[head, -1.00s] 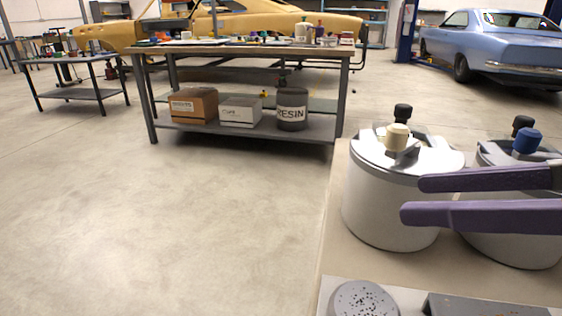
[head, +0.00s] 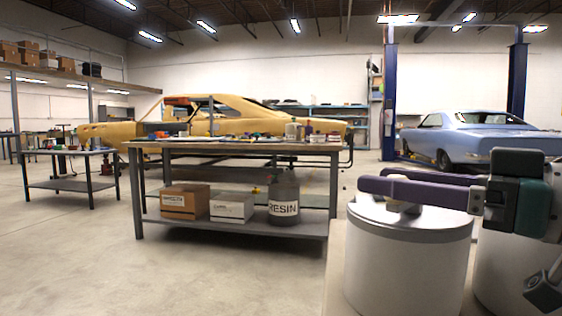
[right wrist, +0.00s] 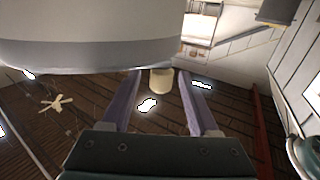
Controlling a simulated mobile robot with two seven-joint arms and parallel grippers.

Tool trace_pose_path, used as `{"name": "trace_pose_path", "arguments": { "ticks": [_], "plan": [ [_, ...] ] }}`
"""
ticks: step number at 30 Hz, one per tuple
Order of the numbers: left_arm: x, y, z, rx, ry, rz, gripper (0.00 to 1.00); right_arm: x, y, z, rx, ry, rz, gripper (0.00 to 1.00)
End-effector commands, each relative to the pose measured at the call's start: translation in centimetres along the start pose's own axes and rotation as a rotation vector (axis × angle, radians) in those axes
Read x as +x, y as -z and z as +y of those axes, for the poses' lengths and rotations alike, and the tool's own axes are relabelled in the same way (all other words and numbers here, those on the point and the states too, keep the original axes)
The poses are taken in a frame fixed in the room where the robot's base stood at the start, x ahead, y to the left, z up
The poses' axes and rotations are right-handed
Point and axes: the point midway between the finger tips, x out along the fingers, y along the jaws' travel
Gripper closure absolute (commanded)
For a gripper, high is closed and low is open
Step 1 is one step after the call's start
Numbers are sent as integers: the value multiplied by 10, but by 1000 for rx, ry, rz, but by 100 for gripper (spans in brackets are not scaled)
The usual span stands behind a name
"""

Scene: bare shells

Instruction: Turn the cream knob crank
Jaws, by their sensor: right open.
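The cream knob (right wrist: 161,82) shows in the right wrist view, between the two purple fingers of my right gripper (right wrist: 160,90). A gap shows on each side of it, so the fingers are open around it and not closed on it. In the head view my right gripper (head: 375,180) reaches in from the right over the lid of the pale grey pot (head: 405,265). There the fingers hide the cream knob, and only a bit of the grey crank shows below them. My left gripper is not in view.
A second grey pot (head: 490,275) stands close on the right, partly behind my right gripper. A workbench (head: 240,148) with a box and a resin container (head: 284,200) below stands further back. Open floor (head: 200,275) lies left of the pots.

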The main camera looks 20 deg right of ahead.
Motion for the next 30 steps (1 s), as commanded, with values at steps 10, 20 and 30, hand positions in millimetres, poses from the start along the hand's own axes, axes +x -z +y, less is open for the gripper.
{"name": "trace_pose_path", "arguments": {
  "ticks": [10,20,30],
  "plan": [
    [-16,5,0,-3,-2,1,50,30,1,0,-1,0,0,39],
    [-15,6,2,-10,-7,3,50,32,-1,-1,-1,1,-2,40],
    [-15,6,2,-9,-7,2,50,31,-1,-1,-1,1,-2,78]
  ]
}}
